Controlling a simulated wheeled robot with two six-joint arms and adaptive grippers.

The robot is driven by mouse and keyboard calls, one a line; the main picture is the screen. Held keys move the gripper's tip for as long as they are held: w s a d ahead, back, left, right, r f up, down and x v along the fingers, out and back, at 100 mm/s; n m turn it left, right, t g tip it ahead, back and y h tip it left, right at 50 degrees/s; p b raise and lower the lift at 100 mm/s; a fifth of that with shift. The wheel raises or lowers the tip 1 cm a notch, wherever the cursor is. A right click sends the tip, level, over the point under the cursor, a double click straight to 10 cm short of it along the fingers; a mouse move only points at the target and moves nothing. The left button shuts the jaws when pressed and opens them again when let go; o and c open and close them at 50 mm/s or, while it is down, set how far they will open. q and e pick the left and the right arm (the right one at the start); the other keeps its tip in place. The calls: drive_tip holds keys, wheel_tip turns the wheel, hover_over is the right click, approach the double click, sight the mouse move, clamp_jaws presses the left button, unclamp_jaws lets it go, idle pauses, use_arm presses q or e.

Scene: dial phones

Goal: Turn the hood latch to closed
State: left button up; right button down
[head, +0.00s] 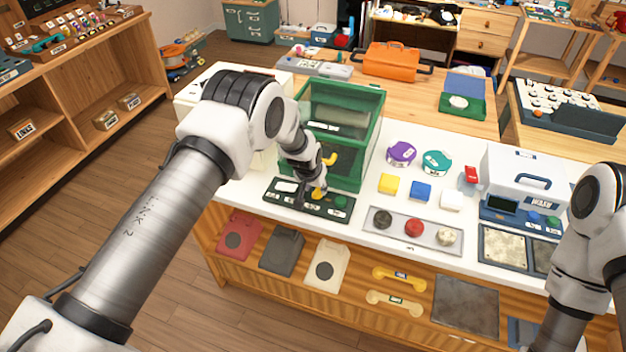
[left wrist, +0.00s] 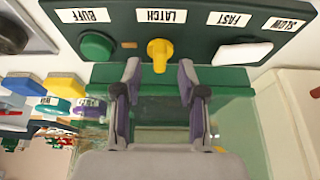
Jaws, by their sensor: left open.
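The hood latch (left wrist: 160,52) is a yellow knob under an upside-down LATCH label on a dark green panel (left wrist: 205,40) in the left wrist view. In the head view, yellow shows at the latch (head: 319,193) on the panel (head: 318,209), partly hidden by my gripper. My left gripper (left wrist: 159,76) is open, with its fingertips on either side of the latch's line. The latch lies just beyond the tips, and I see no contact. The green hood (head: 370,150) with clear panes stands behind the panel. My right gripper is out of view.
On the panel, a green button (left wrist: 97,46) and a white switch (left wrist: 242,53) flank the latch. Right of the hood are purple (head: 401,153) and teal (head: 437,162) round items, coloured blocks, and a tray (head: 440,241) with three knobs.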

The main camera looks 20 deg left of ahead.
use_arm(q)
drive_tip(key=v, duration=1)
drive_tip(key=shift+s, duration=0.1)
